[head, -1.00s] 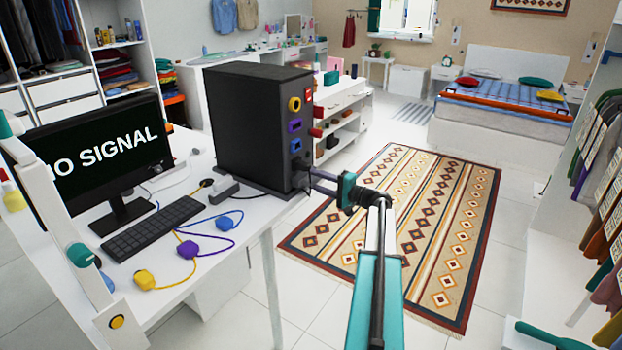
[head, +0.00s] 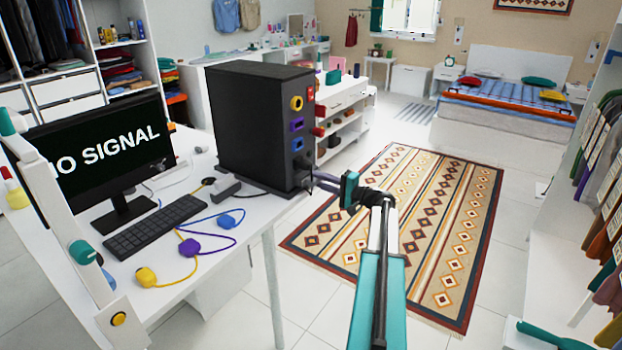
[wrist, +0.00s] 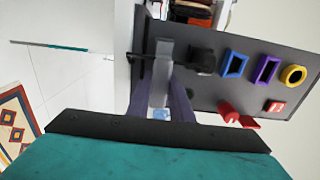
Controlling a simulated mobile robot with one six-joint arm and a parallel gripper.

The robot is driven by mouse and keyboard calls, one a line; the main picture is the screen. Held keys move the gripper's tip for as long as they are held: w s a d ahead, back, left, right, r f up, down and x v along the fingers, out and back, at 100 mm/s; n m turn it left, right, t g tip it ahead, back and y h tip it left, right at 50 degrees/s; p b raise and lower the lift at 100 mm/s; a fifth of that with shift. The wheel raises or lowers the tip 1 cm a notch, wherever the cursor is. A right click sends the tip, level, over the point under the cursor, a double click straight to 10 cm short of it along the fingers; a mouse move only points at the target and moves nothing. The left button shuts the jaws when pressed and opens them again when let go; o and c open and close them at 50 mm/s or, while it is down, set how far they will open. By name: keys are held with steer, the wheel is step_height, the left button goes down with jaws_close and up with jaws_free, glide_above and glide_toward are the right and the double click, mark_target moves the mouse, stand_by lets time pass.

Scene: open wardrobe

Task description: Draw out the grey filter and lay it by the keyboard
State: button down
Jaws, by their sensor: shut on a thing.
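My gripper (wrist: 168,108) is shut on the grey filter (wrist: 161,72), a light grey slab near the bottom of the tower's port face in the wrist view. How far the filter sits inside the tower I cannot tell. In the head view my gripper (head: 318,182) is at the lower front corner of the black computer tower (head: 250,125), and the filter is mostly hidden there. The tower also shows in the wrist view (wrist: 225,90). The black keyboard (head: 155,227) lies on the desk left of the tower, before the monitor.
The white desk (head: 215,262) holds the "NO SIGNAL" monitor (head: 100,150), and yellow, purple and blue corded plugs (head: 190,247) lie right of the keyboard. Coloured ports (head: 297,124) and red parts stick out above my gripper. Open floor with a patterned rug (head: 430,225) lies to the right.

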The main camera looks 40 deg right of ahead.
steer(key=shift+b+v, duration=1.15)
steer(key=shift+v, duration=0.75)
stand_by(2.4)
steer(key=shift+b+v, duration=0.5)
steer(key=shift+v, duration=1.25)
